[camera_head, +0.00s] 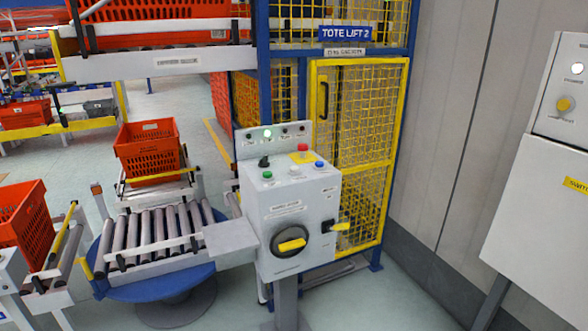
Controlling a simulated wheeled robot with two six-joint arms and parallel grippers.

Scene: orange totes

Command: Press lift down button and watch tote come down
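A grey control box (288,205) stands on a post in the middle of the view. Its sloped top carries a green button (267,175), a white button (294,170), a blue button (319,164), a red button (302,148) on a yellow plate and a black switch (264,161). A green lamp is lit on its back panel. I cannot read which button is lift down. The tote lift (360,130), signed "TOTE LIFT 2", stands behind it with a yellow mesh door. An orange tote (148,150) sits on a conveyor at left. Neither gripper is in view.
A roller turntable (155,236) on a blue round base stands left of the box. Another orange tote (22,219) is at the left edge. Orange totes (150,25) sit on an upper conveyor. A white cabinet (545,200) stands at right. Floor is clear between box and cabinet.

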